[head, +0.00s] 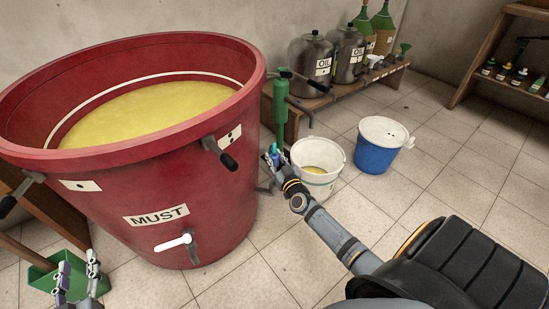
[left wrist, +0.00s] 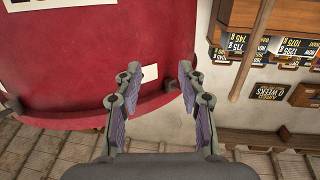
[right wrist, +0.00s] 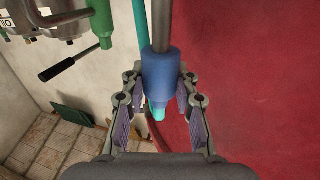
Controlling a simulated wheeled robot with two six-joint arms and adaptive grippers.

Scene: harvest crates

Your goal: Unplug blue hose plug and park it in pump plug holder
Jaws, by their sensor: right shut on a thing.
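The blue hose plug (right wrist: 160,72) has a teal tip and a grey hose at its top in the right wrist view. My right gripper (right wrist: 158,98) is shut on it, and it also shows beside the red vat in the head view (head: 274,150). The green pump (head: 281,103) stands upright at the vat's right side, just above the gripper. In the right wrist view part of a green body (right wrist: 101,22) shows at upper left. I cannot make out the plug holder. My left gripper (head: 77,264) is open and empty by the vat's lower left; its fingers are apart (left wrist: 160,75).
The red MUST vat (head: 230,176) with black handles and a white tap fills the left. A white bucket (head: 334,150) and a lidded blue bucket (head: 374,160) stand on the tiles. A bench (head: 330,101) bears OIL cans behind. A green crate (head: 42,272) lies near my left gripper.

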